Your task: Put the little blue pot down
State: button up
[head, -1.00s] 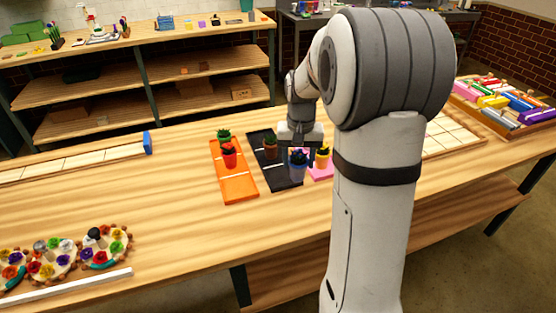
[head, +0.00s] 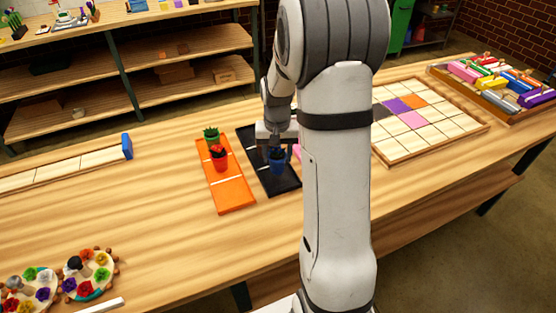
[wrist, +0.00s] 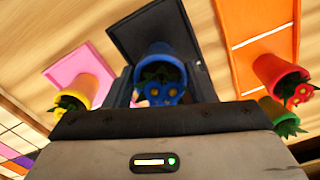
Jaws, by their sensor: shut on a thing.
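The little blue pot (head: 277,167) holds a dark plant with blue blooms. My gripper (head: 277,150) is shut on it, over the near part of the black tray (head: 285,188). In the wrist view the blue pot (wrist: 168,50) sits between the fingers, with the black tray (wrist: 135,32) behind it. I cannot tell whether its base touches the tray. The brown pot seen on this tray earlier is hidden now.
A red pot (head: 219,163) and a green pot (head: 211,140) stand on the orange tray (head: 232,192) to the left. A yellow pot (wrist: 83,88) by the pink tray (wrist: 75,62) shows only in the wrist view. A tile board (head: 440,125) lies right.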

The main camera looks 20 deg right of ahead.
aim_at(278, 155)
jog(key=shift+f, duration=1.45)
jog(key=shift+s, duration=0.1)
jog(key=shift+f, duration=0.2)
jog(key=o, duration=1.2)
jog(key=shift+r, duration=0.1)
